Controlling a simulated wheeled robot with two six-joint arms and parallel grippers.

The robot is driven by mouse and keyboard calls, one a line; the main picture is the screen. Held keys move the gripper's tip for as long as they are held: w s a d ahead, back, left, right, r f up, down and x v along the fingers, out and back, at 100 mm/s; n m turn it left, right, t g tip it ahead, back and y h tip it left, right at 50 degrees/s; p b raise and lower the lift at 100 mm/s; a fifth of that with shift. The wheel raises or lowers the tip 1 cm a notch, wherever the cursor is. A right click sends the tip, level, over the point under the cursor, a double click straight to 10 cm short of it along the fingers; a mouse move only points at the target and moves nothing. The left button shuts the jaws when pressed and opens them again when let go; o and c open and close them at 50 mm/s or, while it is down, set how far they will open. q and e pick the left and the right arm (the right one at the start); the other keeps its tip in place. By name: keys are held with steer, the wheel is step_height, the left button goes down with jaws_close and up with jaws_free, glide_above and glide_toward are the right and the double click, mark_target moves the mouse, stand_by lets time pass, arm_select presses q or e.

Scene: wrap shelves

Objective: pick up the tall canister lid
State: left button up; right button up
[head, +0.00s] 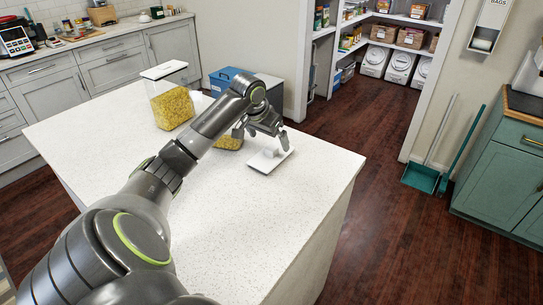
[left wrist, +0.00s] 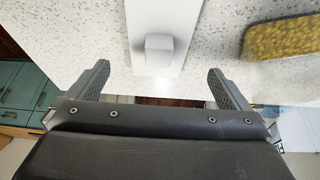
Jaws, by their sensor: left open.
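A flat white lid (head: 267,161) with a small raised knob lies on the white counter, near its right edge. In the left wrist view the lid (left wrist: 194,15) runs up from the middle, and its pale block-like knob (left wrist: 159,46) is between and beyond my fingertips. My left gripper (head: 263,137) is open just above the lid, its fingers apart and empty; they also show in the left wrist view (left wrist: 160,68). A tall clear canister (head: 171,104) of yellow pasta stands behind my arm. My right gripper is not in view.
A lower container of pasta (head: 229,141) is partly hidden behind my left wrist; a yellow-filled container (left wrist: 285,38) shows in the left wrist view. A blue bin (head: 226,80) stands beyond the counter. The counter's front right area (head: 290,205) is clear.

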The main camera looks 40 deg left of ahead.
mark_target(271, 148)
arm_select(q)
steer(key=shift+p+x, duration=0.5)
steer(key=shift+x, duration=2.15)
steer(key=shift+s+d+f, duration=0.1)
steer(key=shift+s+d, duration=0.05)
steer(key=shift+s, duration=0.05)
steer(key=c, duration=1.1)
